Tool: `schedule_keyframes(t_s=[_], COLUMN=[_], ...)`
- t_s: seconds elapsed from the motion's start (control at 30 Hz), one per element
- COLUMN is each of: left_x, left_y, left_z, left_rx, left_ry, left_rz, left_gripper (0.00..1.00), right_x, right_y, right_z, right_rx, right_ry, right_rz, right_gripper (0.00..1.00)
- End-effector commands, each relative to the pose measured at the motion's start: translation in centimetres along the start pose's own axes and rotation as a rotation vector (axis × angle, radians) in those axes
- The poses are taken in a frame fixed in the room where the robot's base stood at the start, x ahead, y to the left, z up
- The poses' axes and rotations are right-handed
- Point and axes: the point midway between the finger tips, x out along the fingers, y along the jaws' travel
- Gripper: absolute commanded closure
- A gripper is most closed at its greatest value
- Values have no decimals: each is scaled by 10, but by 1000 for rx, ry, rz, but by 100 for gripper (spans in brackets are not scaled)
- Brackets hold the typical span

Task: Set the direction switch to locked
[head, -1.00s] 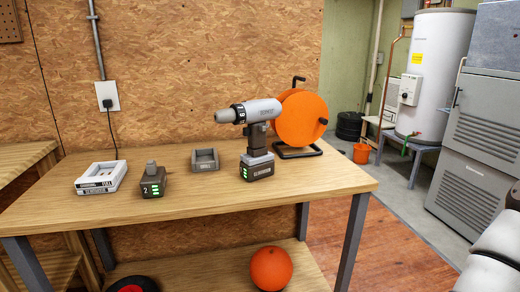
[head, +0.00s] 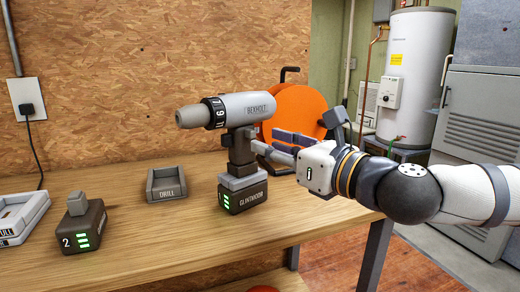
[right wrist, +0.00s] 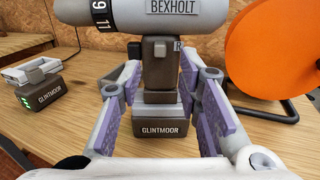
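The grey drill (head: 240,108) stands upright on its dark battery (head: 242,194), nose to the left; it also shows in the right wrist view (right wrist: 160,62). A small dark block (right wrist: 134,50), probably the direction switch, juts from the left of the upper handle. A letter R (right wrist: 178,45) shows on the handle's right; the switch's setting cannot be read. My right gripper (head: 277,142) is just right of the handle. In the right wrist view its purple-padded fingers (right wrist: 168,75) are open, one on each side of the handle, with no clear contact. My left gripper is out of view.
A second battery (head: 82,224), a drill cradle (head: 166,184) and a white charger (head: 20,214) stand left on the wooden table (head: 150,255). An orange reel (head: 292,112) stands close behind the drill. The table's front is clear.

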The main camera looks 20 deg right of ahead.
Motion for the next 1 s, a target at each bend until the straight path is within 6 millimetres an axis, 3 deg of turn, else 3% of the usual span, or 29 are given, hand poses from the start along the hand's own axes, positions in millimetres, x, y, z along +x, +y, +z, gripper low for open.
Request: schedule_keyframes(t_s=[0.2,0.5,0.63,0.67,1.0], left_x=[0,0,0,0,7], left_y=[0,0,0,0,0], left_z=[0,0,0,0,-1], left_rx=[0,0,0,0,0], left_ry=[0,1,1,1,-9], left_rz=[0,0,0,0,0], left_gripper=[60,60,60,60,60], right_x=[30,34,34,34,42], right_y=[1,0,0,0,1], right_z=[0,0,0,0,-2], right_rx=[-1,-1,-1,-1,-1], right_ry=[1,0,1,1,2], right_rz=[1,0,0,0,1], right_gripper=[68,68,98,100,100])
